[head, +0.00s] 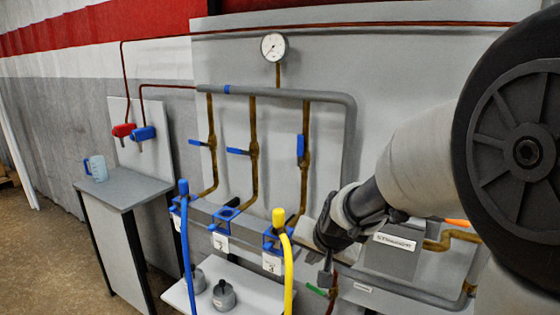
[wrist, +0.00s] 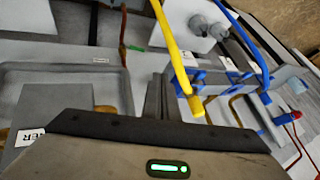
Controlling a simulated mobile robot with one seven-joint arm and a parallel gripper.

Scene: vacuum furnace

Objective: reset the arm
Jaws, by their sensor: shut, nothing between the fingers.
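My arm reaches in from the right in the head view. My gripper (head: 325,279) hangs low in front of the grey panel, just right of the yellow hose (head: 287,262). In the wrist view my gripper (wrist: 158,98) points out past its dark body, with its fingers together and nothing between them. The yellow hose also shows in the wrist view (wrist: 172,45), close beside the fingers; I cannot tell the exact gap. The arm hides part of the panel and piping behind it.
A blue hose (head: 186,245) stands left of the yellow one. Blue-handled valves (head: 300,146) and a gauge (head: 273,47) are on the panel. A side table (head: 128,190) holds a blue cup (head: 96,168). Grey weights (head: 224,295) sit on a low white shelf. Floor at left is clear.

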